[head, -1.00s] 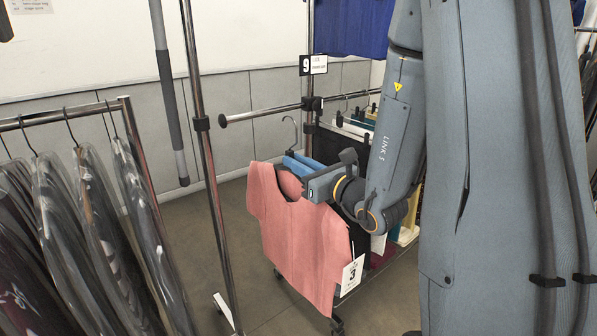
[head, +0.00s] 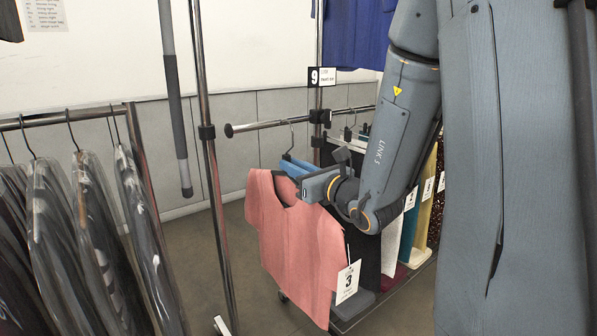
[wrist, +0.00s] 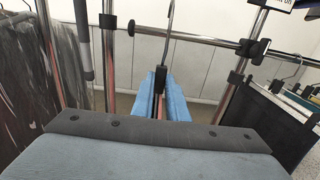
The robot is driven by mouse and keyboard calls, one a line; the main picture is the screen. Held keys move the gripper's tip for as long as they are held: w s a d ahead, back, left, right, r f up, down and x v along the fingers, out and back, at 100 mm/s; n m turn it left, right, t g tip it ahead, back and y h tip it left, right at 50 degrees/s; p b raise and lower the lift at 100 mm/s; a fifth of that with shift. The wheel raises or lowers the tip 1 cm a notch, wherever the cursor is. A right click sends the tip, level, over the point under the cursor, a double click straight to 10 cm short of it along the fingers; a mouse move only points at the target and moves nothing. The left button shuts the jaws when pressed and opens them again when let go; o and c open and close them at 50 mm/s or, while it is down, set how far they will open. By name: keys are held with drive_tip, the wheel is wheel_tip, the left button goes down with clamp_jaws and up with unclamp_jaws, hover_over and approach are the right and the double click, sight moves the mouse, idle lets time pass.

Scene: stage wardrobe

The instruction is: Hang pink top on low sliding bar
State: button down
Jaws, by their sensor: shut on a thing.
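The pink top (head: 290,235) hangs from a hanger with a metal hook (head: 290,137). It carries a white tag with a 3 (head: 347,282). In the head view the hook's top is close to the bar; in the wrist view the hook (wrist: 170,25) rises across the bar (wrist: 200,41). I cannot tell whether they touch.
A rack of bagged dark garments (head: 85,230) stands at the left. A chrome upright (head: 210,170) and a hanging grey pole (head: 175,110) stand between. Other garments (head: 425,205) hang at the right behind my arm. A blue cloth (head: 355,35) hangs above.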

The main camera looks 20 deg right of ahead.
drive_tip(key=shift+b+x, duration=0.3)
drive_tip(key=shift+x, duration=3.9)
drive_tip(key=shift+r, duration=0.15)
drive_tip(key=b, duration=0.3)
hover_over(262, 170)
drive_tip(key=shift+d, duration=0.1)
drive_tip(key=shift+w, duration=0.1)
drive_tip(key=shift+f+b, duration=0.25)
drive_tip(key=shift+b, duration=0.25)
drive_tip(key=shift+f+b, duration=0.3)
drive_tip(key=shift+f, duration=0.05)
drive_tip(key=shift+f+b, duration=1.05)
drive_tip(key=shift+f, duration=0.05)
